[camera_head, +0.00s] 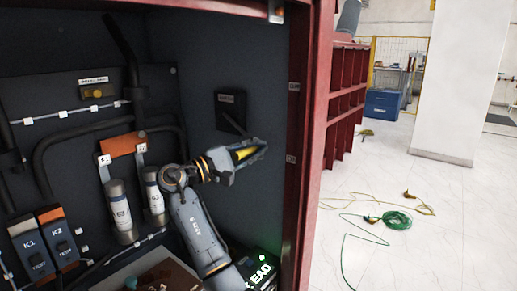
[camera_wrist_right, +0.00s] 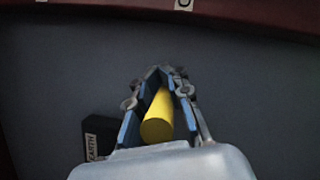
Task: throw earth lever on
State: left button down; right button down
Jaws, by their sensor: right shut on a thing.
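The earth lever's yellow handle (camera_head: 244,154) shows between the fingers of my right gripper (camera_head: 262,147), at the right inner wall of the cabinet. In the right wrist view the yellow handle (camera_wrist_right: 157,122) lies lengthwise between the fingers of the gripper (camera_wrist_right: 161,72), which is shut on it. The dark earth switch box (camera_head: 231,110) is on the wall just above the gripper in the head view. In the wrist view its label reads EARTH (camera_wrist_right: 92,146). The lever's joint to the box is partly hidden. My left gripper is out of view.
The red cabinet frame (camera_head: 305,130) stands close to the right of the gripper. A green-lit box (camera_head: 262,270) sits below. Green cable (camera_head: 397,220) lies on the floor outside.

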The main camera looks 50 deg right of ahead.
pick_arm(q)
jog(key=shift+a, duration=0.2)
pick_arm(e)
jog(key=shift+w+a+f, duration=0.1)
jog(key=shift+f, duration=0.5)
jog(key=c, duration=1.2)
grip_release()
jog(key=shift+w, duration=0.3)
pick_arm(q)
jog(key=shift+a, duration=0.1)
pick_arm(e)
jog(key=shift+r, duration=0.1)
jog(key=shift+a, duration=0.35)
jog(key=v, duration=1.1)
jog(key=shift+w, duration=0.15)
jog(key=shift+a+f, duration=0.1)
jog(key=shift+f, duration=0.1)
